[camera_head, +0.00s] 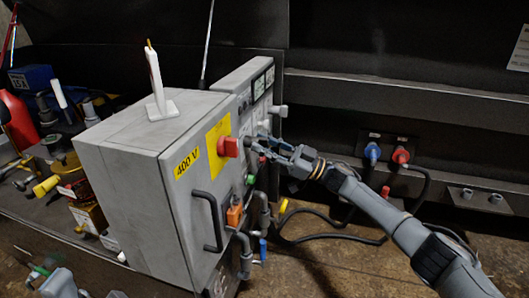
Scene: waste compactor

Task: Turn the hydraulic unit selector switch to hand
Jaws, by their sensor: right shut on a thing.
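A grey control cabinet (118,146) stands in the middle, with a "400 V" label on its side. A red rotary switch (230,147) sits on a yellow plate (217,140) on its front. My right gripper (262,143) reaches in from the right, just beside the red switch, and is shut on a small knob at the panel that its fingers hide. This looks like the selector switch, but its setting cannot be read. My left gripper (42,270) shows only partly at the bottom left, away from the cabinet, and its jaws are unclear.
A black handle (209,222), an orange box (235,214) and grey pipes lie below the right gripper. A narrower grey panel with dials (259,86) stands behind. Blue (372,152) and red (401,156) plugs with cables are at right. Tools crowd the left.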

